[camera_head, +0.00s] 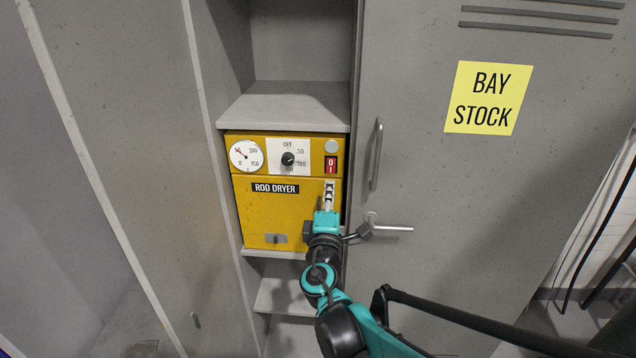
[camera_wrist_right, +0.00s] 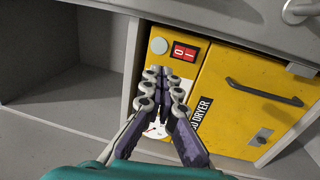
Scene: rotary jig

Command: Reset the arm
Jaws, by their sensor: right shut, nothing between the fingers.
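My right arm comes up from the bottom right in the head view. Its gripper (camera_head: 329,188) is in front of the right side of the yellow rod dryer (camera_head: 265,215), just below the red 0/1 switch (camera_head: 331,165). In the right wrist view the gripper (camera_wrist_right: 164,72) has its fingers shut together with nothing between them. The tips lie near the red switch (camera_wrist_right: 185,52) and pale round button (camera_wrist_right: 159,46); I cannot tell whether they touch the panel. My left gripper is not in view.
The dryer stands in an open bay of a grey cabinet, under a shelf (camera_head: 285,108). It has a round gauge (camera_head: 246,155) and black dial (camera_head: 288,159). A grey door (camera_head: 480,190) with a lever handle (camera_head: 392,228) and a yellow BAY STOCK sign (camera_head: 488,97) is at right.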

